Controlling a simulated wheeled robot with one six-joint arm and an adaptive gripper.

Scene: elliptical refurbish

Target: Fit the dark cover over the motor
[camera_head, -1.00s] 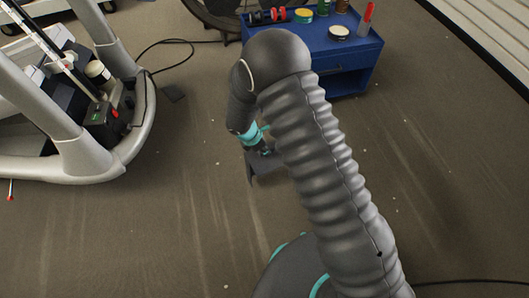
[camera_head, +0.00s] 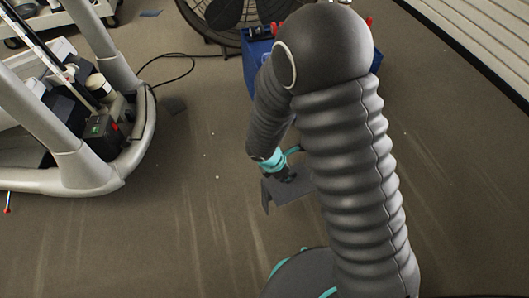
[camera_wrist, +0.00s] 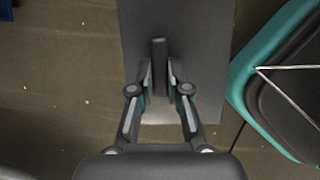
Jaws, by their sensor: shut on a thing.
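The dark cover (camera_head: 287,193) is a grey, bent sheet-like piece, held above the floor below my arm. In the wrist view the cover (camera_wrist: 205,45) is a dark panel with an upright bar on it. My gripper (camera_wrist: 159,75) is shut on that bar; it also shows in the head view (camera_head: 284,174), partly hidden by the cover. The motor seems to be among the dark parts (camera_head: 104,132) inside the open base of the elliptical machine (camera_head: 80,172) at the left, apart from the cover.
A blue cart (camera_head: 257,55) stands at the back, mostly hidden behind my arm. A large fan (camera_head: 222,14) stands behind it. Floor between machine and arm is clear.

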